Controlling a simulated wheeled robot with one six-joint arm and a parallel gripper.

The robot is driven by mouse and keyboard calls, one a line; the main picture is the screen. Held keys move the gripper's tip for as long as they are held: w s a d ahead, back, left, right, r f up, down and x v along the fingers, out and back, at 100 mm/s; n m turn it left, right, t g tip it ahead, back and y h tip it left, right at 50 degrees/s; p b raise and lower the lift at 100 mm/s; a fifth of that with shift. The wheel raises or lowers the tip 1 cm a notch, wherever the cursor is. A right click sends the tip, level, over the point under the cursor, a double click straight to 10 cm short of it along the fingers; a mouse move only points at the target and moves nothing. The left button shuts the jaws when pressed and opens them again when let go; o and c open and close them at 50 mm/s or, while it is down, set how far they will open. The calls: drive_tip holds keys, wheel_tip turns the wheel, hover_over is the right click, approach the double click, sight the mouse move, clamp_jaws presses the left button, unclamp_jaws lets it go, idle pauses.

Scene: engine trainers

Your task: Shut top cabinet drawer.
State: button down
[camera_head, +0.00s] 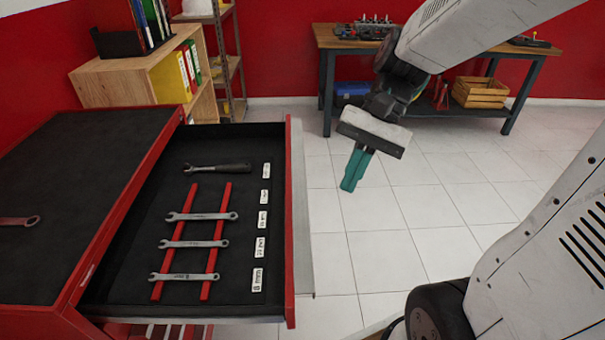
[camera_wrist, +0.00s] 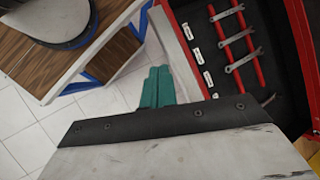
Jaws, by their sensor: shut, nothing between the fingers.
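The top drawer (camera_head: 291,220) of the red cabinet (camera_head: 130,190) is pulled well out to the right in the head view. Its black inside holds several wrenches, some lying across two red rails, with white size labels beside them. My gripper (camera_head: 350,186) has teal fingers, pressed together and empty. In the head view it appears to the right of the drawer's front, apart from it, over the floor. In the wrist view the gripper (camera_wrist: 158,75) points past the drawer front (camera_wrist: 180,45), with the wrenches beyond on the right.
A lower drawer shows partly beneath the top one. A wooden shelf (camera_head: 120,82) with binders stands behind. A workbench (camera_head: 445,50) with a wooden crate (camera_head: 480,92) is at the back. The tiled floor (camera_head: 390,230) right of the drawer is clear.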

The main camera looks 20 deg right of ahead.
drive_tip(key=w+d+f+m+y, duration=0.2)
drive_tip(key=w+f+m+y, duration=0.25)
drive_tip(key=w, duration=0.25)
drive_tip(key=m+t+y, duration=0.6)
drive_tip(key=m+t, duration=0.3)
drive_tip(key=m, duration=0.2)
approach(304, 176)
drive_tip(key=w+d+f, duration=0.3)
drive_tip(key=d+f, duration=0.1)
drive_tip(key=d, duration=0.1)
drive_tip(key=x, duration=1.3)
drive_tip(key=shift+w+a, duration=0.15)
drive_tip(key=shift+w, duration=0.05)
